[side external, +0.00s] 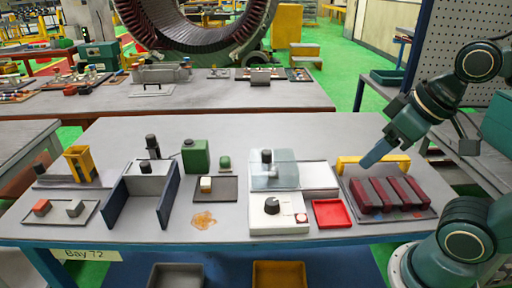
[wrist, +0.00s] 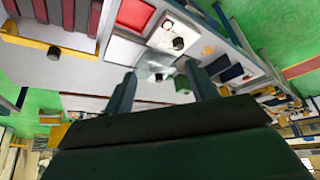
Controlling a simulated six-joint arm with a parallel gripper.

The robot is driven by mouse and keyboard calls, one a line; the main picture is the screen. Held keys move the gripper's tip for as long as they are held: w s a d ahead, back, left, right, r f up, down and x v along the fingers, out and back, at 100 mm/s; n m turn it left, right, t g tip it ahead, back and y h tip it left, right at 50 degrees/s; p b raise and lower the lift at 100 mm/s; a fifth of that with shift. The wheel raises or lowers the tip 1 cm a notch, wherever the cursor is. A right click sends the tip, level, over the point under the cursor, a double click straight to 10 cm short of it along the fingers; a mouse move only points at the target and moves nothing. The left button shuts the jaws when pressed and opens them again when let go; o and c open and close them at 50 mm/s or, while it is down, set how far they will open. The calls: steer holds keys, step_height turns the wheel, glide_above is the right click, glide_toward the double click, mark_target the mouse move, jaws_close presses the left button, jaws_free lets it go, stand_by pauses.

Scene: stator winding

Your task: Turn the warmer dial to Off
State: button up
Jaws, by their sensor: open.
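A white box, apparently the warmer (side external: 290,222), stands at the front middle of the table, with a black round dial (side external: 272,204) on top. In the wrist view the white box (wrist: 166,36) and its dial (wrist: 178,43) lie beyond my fingertips. The dial's pointer and any Off mark are too small to read. My gripper (side external: 368,160) is above the right part of the table, right of the warmer and apart from it. The wrist view shows its two fingers (wrist: 160,76) spread, with nothing held between them.
A red tray (side external: 332,213) sits right of the warmer. Maroon bars (side external: 385,194) lie on a dark tray with a yellow handle (side external: 372,162) behind. A clear-covered box (side external: 272,172) with a black knob stands behind the warmer. An orange spill (side external: 204,220) lies to its left.

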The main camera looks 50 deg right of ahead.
steer(key=m+g, duration=0.6)
steer(key=m, duration=0.2)
glide_above(272, 202)
step_height(272, 202, down, 8)
steer(key=shift+f, duration=0.15)
steer(key=shift+f, duration=6.8)
